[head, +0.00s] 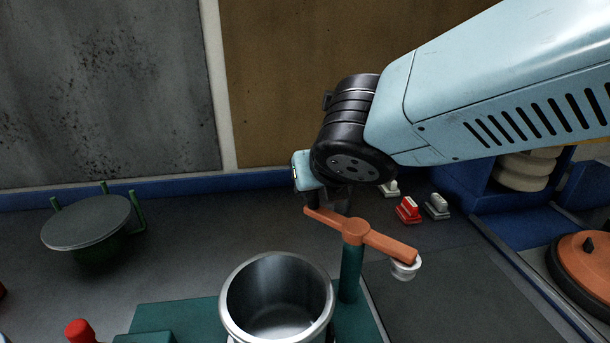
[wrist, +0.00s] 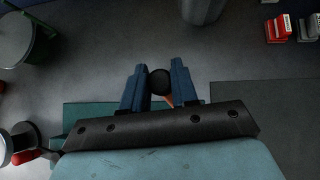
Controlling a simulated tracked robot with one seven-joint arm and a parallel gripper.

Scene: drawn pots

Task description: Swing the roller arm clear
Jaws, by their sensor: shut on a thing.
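The roller arm (head: 385,240) is an orange bar on top of a green post (head: 350,272). A white roller (head: 405,268) hangs under its right end. That end points right, away from the open steel pot (head: 277,295), and the roller stands apart from the pot's rim. My gripper (head: 325,197) is at the bar's far left end, mostly hidden by my wrist. In the wrist view, the blue fingers of my gripper (wrist: 160,88) are shut on a round black knob (wrist: 160,82), with a bit of orange below it.
A round grey-topped stand (head: 88,222) with green uprights is at left. Red and grey blocks (head: 408,210) lie behind the arm at right. A red knob (head: 80,331) is at front left. An orange lid (head: 583,275) is at far right. The dark bench right of the post is clear.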

